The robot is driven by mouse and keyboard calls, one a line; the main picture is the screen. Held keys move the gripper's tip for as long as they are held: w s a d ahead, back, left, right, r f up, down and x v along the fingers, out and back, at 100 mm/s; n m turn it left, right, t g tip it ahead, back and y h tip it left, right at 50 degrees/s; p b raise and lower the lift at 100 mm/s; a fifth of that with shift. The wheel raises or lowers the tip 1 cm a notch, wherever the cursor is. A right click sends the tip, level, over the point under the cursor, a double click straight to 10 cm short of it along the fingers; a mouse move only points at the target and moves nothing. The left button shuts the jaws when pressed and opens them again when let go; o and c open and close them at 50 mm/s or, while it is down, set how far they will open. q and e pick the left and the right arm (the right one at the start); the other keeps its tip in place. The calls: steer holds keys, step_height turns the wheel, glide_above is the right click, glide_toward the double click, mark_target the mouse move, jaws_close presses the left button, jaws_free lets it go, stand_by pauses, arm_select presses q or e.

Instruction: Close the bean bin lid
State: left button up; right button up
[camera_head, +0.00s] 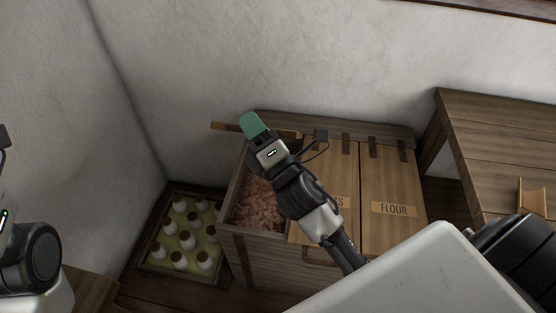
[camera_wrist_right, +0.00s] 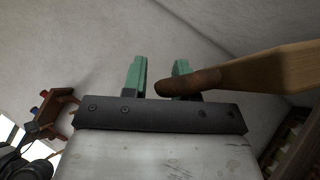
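The bean bin is the open left compartment of a wooden chest, with pinkish-brown beans (camera_head: 258,205) inside. Its raised lid (camera_head: 226,126) shows edge-on at the back, partly hidden behind my right gripper. My right gripper (camera_head: 252,124) is over the back of the open bin, with green fingers pointing up toward the wall. In the right wrist view the two fingers (camera_wrist_right: 158,72) stand apart. A wooden piece, apparently the lid (camera_wrist_right: 262,72), comes in from the right; a dark brown rounded part at its end overlaps the right finger. I cannot tell whether they touch. My left gripper is out of view.
The closed flour lid (camera_head: 392,209) and a closed middle lid (camera_head: 335,170) adjoin the bin. A crate of white bottles (camera_head: 180,240) stands on the floor to the left. A wooden table (camera_head: 500,140) is at the right. The plaster wall (camera_head: 250,50) is close behind.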

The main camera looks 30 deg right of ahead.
steer(key=b+v, duration=0.4)
steer(key=v, duration=0.6)
steer(key=shift+s+d, duration=0.2)
steer(key=shift+d, duration=0.15)
stand_by(0.5)
steer(key=shift+f, duration=0.1)
stand_by(0.4)
